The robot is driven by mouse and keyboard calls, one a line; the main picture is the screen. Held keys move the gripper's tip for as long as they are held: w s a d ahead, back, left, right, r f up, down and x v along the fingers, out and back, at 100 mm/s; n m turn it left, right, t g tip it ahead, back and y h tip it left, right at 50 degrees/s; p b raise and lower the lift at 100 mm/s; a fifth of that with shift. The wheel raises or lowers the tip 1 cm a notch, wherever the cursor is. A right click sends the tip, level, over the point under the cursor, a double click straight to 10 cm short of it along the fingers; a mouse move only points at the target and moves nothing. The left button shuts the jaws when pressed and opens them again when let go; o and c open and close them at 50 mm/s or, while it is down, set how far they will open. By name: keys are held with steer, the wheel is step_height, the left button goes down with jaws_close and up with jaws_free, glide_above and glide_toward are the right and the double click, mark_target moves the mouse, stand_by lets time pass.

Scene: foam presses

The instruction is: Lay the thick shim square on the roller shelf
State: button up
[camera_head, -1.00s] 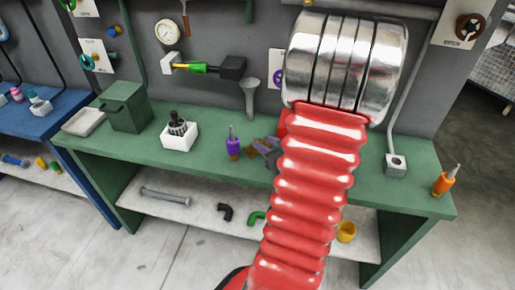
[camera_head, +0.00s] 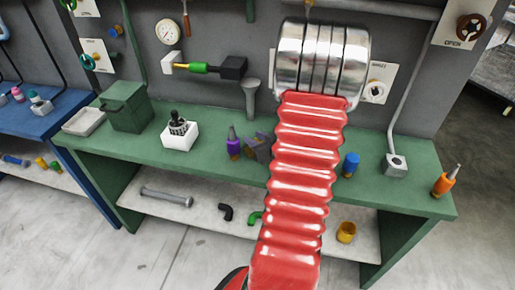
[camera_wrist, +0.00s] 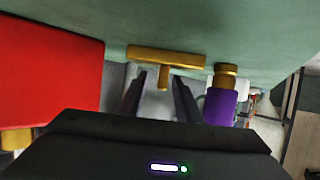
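A brass T-shaped piece (camera_wrist: 165,56), a flat bar with a short stem, shows in the wrist view against the green bench; it may be the thick shim. My gripper (camera_wrist: 159,80) is open, its two dark fingers on either side of the stem with gaps visible. In the head view, my gripper (camera_head: 262,148) is mostly hidden behind my red arm, beside the purple bottle (camera_head: 233,145). A pale lower shelf (camera_head: 200,200) under the green bench carries a grey rod (camera_head: 166,197); I cannot tell whether it is the roller shelf.
The purple bottle also stands close right of my fingers in the wrist view (camera_wrist: 219,104). A red block (camera_wrist: 50,70) fills the left there. On the bench are a white block (camera_head: 180,137), a blue cylinder (camera_head: 350,164) and an orange bottle (camera_head: 444,182). Pipe elbows and a yellow cup (camera_head: 346,232) share the shelf.

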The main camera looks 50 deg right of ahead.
steer(key=shift+x, duration=1.9)
steer(key=shift+c, duration=0.4)
jaws_close()
